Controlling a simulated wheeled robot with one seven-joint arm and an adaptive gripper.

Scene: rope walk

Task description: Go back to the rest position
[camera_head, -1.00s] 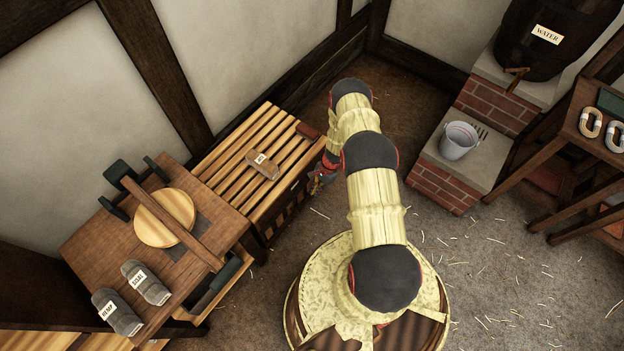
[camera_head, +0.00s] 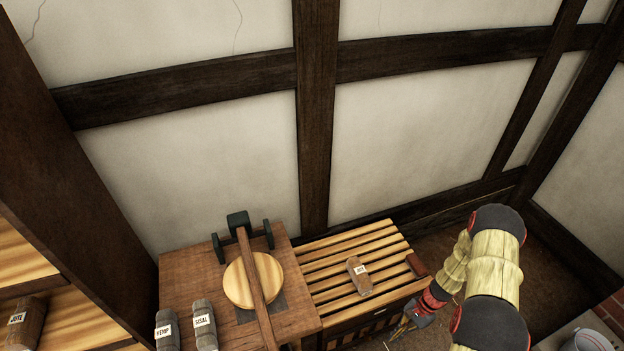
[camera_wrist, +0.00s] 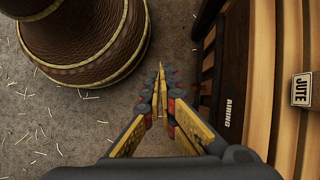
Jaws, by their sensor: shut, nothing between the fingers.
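My gripper (camera_wrist: 159,98) is shut and empty in the wrist view, its fingertips meeting over the straw-strewn floor. In the head view my gripper (camera_head: 401,331) hangs low beside the front right corner of the slatted airing rack (camera_head: 345,255). The rack is to the right of the fingers in the wrist view and apart from them. My arm is bent, with its lower part cut off at the bottom of the head view.
A jute bundle (camera_head: 359,276) lies on the rack. Left of it, a wooden table (camera_head: 190,275) holds a round disc (camera_head: 240,282) under a beam, a hemp bundle (camera_head: 166,331) and a sisal bundle (camera_head: 204,326). A grey bucket (camera_head: 590,341) shows at the lower right.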

